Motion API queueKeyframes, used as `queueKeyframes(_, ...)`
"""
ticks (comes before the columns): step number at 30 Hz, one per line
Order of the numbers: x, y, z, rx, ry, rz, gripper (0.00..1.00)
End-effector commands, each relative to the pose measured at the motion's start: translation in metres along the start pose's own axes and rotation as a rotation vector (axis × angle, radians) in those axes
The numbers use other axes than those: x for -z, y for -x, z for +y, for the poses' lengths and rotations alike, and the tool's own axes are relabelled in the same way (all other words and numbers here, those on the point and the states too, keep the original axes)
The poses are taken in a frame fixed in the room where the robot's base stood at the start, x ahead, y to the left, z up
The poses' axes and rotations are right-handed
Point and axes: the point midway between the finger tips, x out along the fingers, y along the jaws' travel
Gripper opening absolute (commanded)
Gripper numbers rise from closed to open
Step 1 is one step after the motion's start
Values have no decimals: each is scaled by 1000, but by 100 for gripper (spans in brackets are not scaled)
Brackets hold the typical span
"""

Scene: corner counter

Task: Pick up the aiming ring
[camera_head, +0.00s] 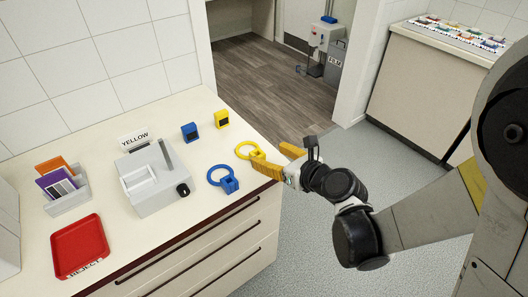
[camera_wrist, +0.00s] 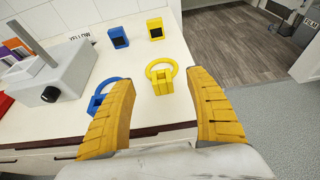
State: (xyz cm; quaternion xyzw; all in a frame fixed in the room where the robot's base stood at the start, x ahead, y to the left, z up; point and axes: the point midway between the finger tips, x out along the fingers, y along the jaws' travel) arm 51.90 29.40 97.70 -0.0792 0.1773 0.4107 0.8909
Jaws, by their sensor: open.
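In the wrist view, the yellow ring (camera_wrist: 162,87) shows between and beyond the two spread fingers. The blue ring (camera_wrist: 98,101) is partly hidden behind the left finger. I cannot tell whether a finger touches the yellow ring's block.
A blue block (camera_head: 189,132) and a yellow block (camera_head: 221,119) stand behind the rings. A grey device (camera_head: 157,190) with a post and a "YELLOW" sign (camera_head: 134,139) stands left. A red "REJECT" tray (camera_head: 79,246) and a card holder (camera_head: 67,203) are further left.

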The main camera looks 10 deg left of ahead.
Motion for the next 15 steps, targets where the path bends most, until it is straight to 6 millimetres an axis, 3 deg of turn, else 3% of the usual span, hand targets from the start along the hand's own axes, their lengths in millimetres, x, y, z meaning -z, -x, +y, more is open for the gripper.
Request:
queueKeyframes(4,3,-27,0,-1,3,0,64)
queueKeyframes(15,18,-68,0,0,5,1,64)
